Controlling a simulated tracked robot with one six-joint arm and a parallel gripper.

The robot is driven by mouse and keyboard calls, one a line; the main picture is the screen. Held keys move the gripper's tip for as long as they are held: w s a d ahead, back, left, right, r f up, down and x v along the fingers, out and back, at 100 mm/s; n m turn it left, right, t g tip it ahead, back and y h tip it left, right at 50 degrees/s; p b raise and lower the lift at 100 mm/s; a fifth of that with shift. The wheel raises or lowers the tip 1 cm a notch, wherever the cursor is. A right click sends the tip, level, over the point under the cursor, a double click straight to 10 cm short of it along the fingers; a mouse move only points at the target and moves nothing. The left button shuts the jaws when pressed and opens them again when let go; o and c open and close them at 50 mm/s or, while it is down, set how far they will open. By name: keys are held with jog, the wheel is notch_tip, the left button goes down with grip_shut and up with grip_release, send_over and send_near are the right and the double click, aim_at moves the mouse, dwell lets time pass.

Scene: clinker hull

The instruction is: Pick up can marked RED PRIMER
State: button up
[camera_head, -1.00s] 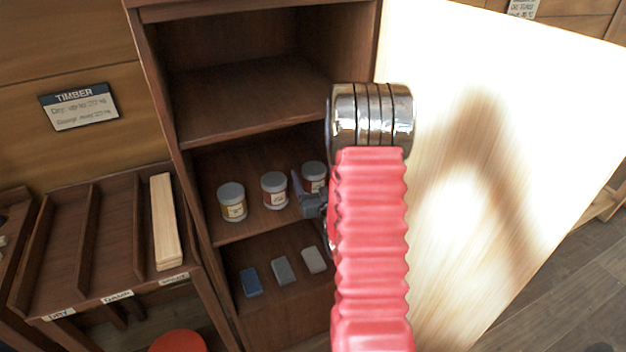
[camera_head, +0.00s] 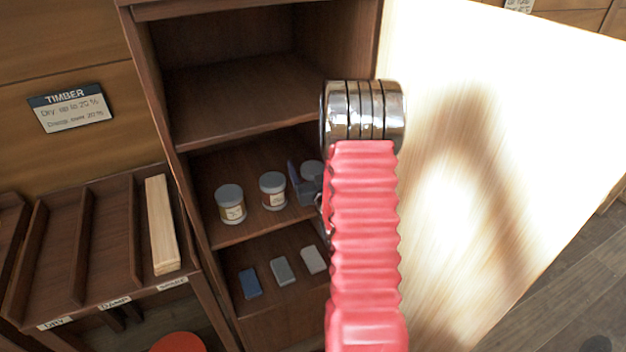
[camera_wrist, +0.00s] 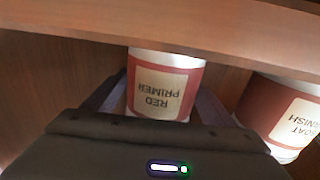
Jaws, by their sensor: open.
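The can marked RED PRIMER (camera_wrist: 160,88) shows in the wrist view, its label upside down, between the two fingers of my gripper (camera_wrist: 155,104). The fingers are spread on either side of it; I cannot tell whether either touches it. In the head view, the rightmost can (camera_head: 313,168) on the middle shelf is mostly hidden behind my gripper (camera_head: 307,187) and red arm.
A can with a label partly reading VARNISH (camera_wrist: 285,115) stands beside it; another can (camera_head: 231,203) stands farther left. A shelf board (camera_wrist: 200,28) crosses the wrist view close by. Several blocks (camera_head: 283,270) lie below. An open pale door (camera_head: 500,150) stands right of my arm.

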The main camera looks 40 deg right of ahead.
jog(key=shift+c, duration=0.7)
jog(key=c, duration=1.3)
